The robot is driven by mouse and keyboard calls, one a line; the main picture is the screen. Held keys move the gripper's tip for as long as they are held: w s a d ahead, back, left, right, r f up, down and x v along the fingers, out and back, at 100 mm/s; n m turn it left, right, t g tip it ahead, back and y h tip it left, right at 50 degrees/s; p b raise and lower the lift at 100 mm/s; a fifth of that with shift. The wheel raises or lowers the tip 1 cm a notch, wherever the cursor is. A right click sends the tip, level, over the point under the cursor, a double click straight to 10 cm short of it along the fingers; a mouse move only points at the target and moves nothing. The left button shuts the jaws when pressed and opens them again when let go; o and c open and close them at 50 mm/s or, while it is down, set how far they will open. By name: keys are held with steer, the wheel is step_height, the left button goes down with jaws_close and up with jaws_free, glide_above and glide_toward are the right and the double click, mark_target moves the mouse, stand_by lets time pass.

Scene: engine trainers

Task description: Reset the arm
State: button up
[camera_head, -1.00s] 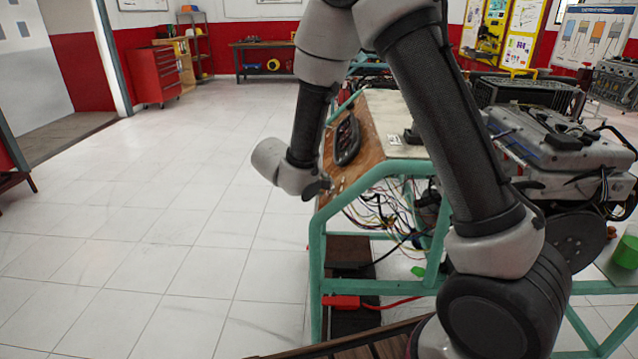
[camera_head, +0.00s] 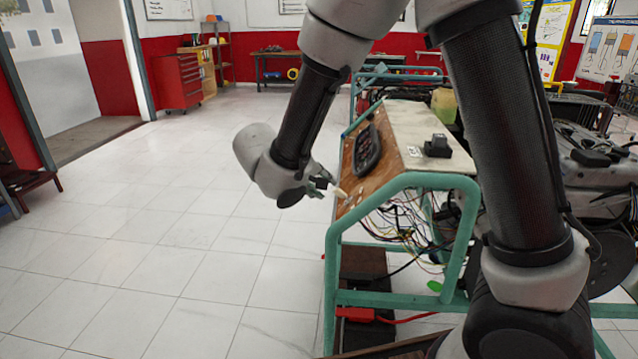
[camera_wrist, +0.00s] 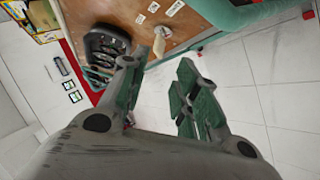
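My gripper (camera_wrist: 158,92) shows in the wrist view with its two fingers spread apart. Floor tiles show between the fingers, and nothing is held. In the head view my gripper (camera_head: 328,188) is small and partly hidden behind my wrist, just left of the trainer's wooden panel (camera_head: 352,192). In the wrist view the panel (camera_wrist: 190,28) lies beyond the fingertips, with a small pale knob or key-like part (camera_wrist: 160,42) close to the left finger. I cannot tell whether the finger touches it.
The green-framed engine trainer (camera_head: 400,180) stands right of my gripper, with a dark instrument cluster (camera_head: 367,150) and hanging wires (camera_head: 400,225). A red tool cabinet (camera_head: 179,82) stands at the back left. The tiled floor (camera_head: 150,240) on the left is clear.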

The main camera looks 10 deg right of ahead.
steer(key=s+d+r+n+g+y, duration=0.25)
steer(key=s+d+g, duration=0.35)
steer(key=s+d, duration=0.65)
steer(key=s+d+r+m+t+y, duration=0.1)
steer(key=s+d+r+m+y, duration=0.1)
steer(key=s+d+r, duration=0.3)
steer(key=s+d+r+m+t+y, duration=0.2)
steer(key=s+d+r+m, duration=0.2)
steer(key=s, duration=0.4)
steer(key=shift+s+d+r+y, duration=0.3)
steer(key=shift+d+r+y, duration=0.05)
steer(key=shift+d+r, duration=0.1)
steer(key=shift+m, duration=0.25)
stand_by(0.6)
